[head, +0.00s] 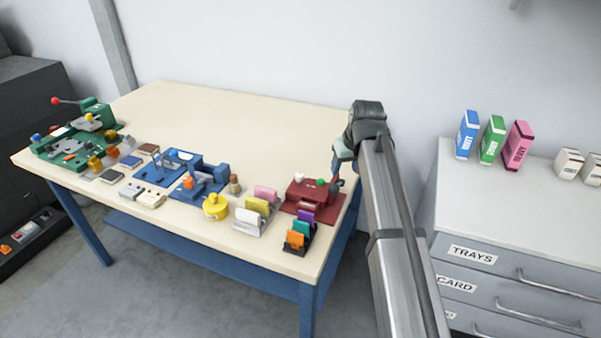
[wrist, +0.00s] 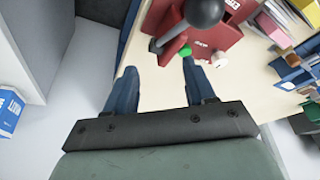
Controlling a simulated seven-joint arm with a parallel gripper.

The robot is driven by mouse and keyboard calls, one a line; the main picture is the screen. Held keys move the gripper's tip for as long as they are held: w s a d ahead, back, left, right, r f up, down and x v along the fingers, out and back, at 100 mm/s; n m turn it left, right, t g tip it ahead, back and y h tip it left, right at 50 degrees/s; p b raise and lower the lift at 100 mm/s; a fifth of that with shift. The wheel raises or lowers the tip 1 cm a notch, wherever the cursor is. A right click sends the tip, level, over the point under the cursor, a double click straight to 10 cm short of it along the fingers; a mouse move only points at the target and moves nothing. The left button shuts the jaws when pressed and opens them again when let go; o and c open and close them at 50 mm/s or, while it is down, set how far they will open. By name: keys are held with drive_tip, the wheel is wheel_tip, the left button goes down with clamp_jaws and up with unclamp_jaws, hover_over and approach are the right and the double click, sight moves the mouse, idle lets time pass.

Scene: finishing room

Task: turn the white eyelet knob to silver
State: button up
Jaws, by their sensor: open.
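The red machine (head: 303,194) stands at the near right end of the table; it also shows in the wrist view (wrist: 208,38). A small white knob (wrist: 220,59) sticks out from its front in the wrist view, to the right of a green knob (wrist: 186,50). The white knob also shows in the head view (head: 299,177). I cannot read which setting it points to. My gripper (wrist: 157,72) is open and empty, its fingertips apart from the white knob, which lies to their right. In the head view my gripper (head: 342,160) hangs beside the machine's right side.
A lever with a dark ball (wrist: 203,12) rises from the machine close to my fingers. Racks of coloured cards (head: 257,210) and a yellow pot (head: 215,207) stand left of it. Grey drawers (head: 510,265) stand right of the table. The table's back is clear.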

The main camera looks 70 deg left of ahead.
drive_tip(key=n, duration=0.2)
approach(299, 174)
drive_tip(key=x, duration=0.8)
drive_tip(key=shift+f, duration=0.3)
drive_tip(key=shift+c, duration=0.2)
clamp_jaws()
